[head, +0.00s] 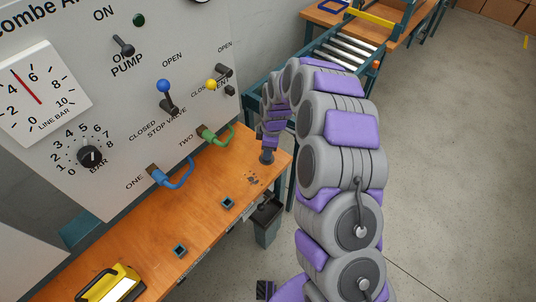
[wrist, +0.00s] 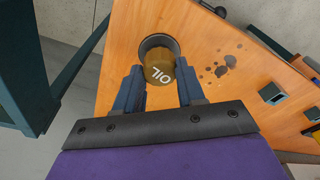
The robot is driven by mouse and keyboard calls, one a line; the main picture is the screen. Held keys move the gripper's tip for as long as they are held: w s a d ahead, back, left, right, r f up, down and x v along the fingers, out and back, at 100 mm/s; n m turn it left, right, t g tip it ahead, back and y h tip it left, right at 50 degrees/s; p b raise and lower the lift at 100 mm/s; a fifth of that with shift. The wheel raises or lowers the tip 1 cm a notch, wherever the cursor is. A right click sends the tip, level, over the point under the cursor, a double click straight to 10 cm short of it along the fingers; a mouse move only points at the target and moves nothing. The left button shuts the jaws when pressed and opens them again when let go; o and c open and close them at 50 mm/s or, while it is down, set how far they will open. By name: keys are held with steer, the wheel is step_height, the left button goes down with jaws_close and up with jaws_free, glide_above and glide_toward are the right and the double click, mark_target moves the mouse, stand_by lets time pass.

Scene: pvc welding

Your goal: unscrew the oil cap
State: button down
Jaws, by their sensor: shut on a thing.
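The oil cap (wrist: 160,67) is a round brownish-yellow cap marked OIL. In the wrist view it sits at a dark round opening (wrist: 155,42) in the wooden bench top. My gripper (wrist: 160,82) has its two dark fingers on either side of the cap and is shut on it. In the head view my gripper (head: 266,157) points down at the right end of the bench, and the cap is hidden there. I cannot tell whether the cap is seated in the opening or raised from it.
Dark oil spots (wrist: 222,67) lie beside the cap on the bench (head: 205,225). A grey control panel (head: 130,90) stands behind, with blue (head: 175,177) and green (head: 220,136) hoses. A yellow lamp (head: 112,284) sits at the near end. A roller conveyor (head: 345,48) stands beyond. Floor at right is clear.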

steer(key=shift+w+r+n+b, duration=0.2)
steer(key=shift+w+n+b, duration=0.2)
steer(key=shift+n, duration=0.4)
steer(key=shift+s+f+n+b, duration=0.1)
steer(key=shift+n+b, duration=0.25)
steer(key=shift+n, duration=0.5)
steer(key=shift+s+f+n+b, duration=0.1)
steer(key=shift+n+b, duration=0.25)
steer(key=shift+n, duration=0.5)
steer(key=shift+a+n+g, duration=0.1)
steer(key=shift+n+g, duration=0.2)
steer(key=n, duration=0.5)
steer(key=shift+a+g+h, duration=0.1)
steer(key=shift+g+h, duration=0.2)
steer(key=shift+r, duration=0.7)
steer(key=shift+r+p, duration=0.3)
steer(key=shift+r, duration=0.6)
